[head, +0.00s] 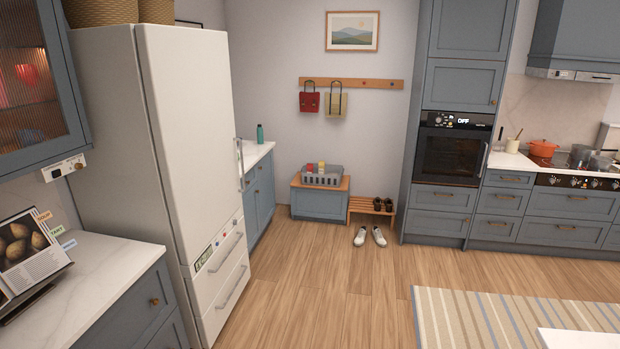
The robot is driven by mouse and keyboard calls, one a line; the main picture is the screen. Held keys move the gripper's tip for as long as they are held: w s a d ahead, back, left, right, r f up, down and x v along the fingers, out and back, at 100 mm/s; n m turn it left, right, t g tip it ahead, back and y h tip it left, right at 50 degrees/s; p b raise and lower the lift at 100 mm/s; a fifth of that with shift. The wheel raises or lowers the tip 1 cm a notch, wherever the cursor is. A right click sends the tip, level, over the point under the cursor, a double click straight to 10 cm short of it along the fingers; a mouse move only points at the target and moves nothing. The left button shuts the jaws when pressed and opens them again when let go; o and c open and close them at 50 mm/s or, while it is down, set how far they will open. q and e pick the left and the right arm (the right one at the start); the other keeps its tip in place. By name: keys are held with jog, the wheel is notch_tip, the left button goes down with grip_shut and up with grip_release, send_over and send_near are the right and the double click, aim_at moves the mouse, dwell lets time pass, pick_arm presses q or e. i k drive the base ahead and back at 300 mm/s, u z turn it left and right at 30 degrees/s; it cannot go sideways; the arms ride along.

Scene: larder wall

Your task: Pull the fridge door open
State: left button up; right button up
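The tall cream fridge (192,135) stands at the left, seen at an angle, with its front facing right. Its large upper door looks shut. A vertical metal handle (240,165) sits at the far edge of that door. Two drawers with slanting bar handles (232,250) are below the door, and both look shut. Small magnets and a label are on the upper drawer front. Neither of my grippers shows in the head view.
A counter with a cookbook stand (28,255) is nearer on the left. Wooden floor (315,285) in front of the fridge is clear. A striped rug (500,318) lies at right. A bench (372,205), white shoes (370,237) and a wall oven (450,152) are farther back.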

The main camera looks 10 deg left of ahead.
aim_at(185, 71)
jog(key=u, duration=0.35)
jog(key=i, duration=2)
jog(key=u, duration=0.75)
jog(key=i, duration=2.2)
jog(key=u, duration=0.35)
